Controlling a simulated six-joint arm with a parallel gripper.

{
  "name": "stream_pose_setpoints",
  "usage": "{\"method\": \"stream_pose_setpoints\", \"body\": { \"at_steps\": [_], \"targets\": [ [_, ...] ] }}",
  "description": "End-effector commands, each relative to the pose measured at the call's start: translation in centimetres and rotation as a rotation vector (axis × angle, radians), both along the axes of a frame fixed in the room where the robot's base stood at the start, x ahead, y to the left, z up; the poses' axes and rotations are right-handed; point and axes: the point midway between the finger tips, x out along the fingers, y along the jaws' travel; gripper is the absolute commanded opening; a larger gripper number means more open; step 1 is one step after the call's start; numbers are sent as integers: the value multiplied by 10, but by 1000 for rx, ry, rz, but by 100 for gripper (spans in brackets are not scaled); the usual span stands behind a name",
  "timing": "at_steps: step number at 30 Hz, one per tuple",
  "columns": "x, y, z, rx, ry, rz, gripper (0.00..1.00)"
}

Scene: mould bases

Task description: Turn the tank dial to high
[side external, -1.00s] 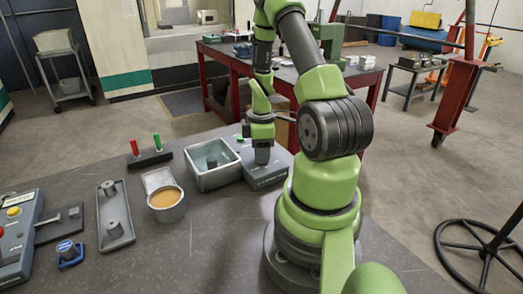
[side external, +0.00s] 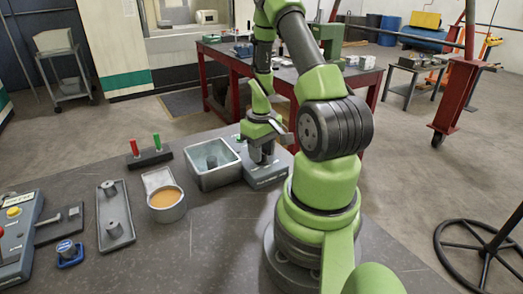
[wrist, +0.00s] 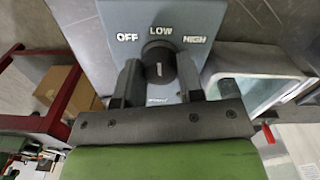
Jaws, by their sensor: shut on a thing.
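The tank dial (wrist: 158,58) is a dark round knob with a white mark, on a grey control box (wrist: 95,22) lettered OFF, LOW and HIGH. The white mark is nearly upright in the wrist view, in line with LOW. My gripper (wrist: 158,72) is shut on the dial, one finger on each side of it. In the side view my gripper (side external: 262,154) points down at the control box (side external: 266,175) and hides the dial. The open metal tank (side external: 213,180) stands directly left of the box; its rim also shows in the wrist view (wrist: 250,49).
Left of the tank are a cup of orange material (side external: 166,198), a grey tray with posts (side external: 115,235), a stand with red and green handles (side external: 150,158) and a blue-based knob (side external: 69,253). The front middle of the table is clear.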

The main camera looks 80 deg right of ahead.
Motion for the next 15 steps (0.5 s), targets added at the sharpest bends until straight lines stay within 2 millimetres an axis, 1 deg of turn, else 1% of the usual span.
{"method": "stream_pose_setpoints", "body": {
  "at_steps": [15],
  "targets": [
    [1, 0, 1, -2, -3, -488, 11]
  ]
}}
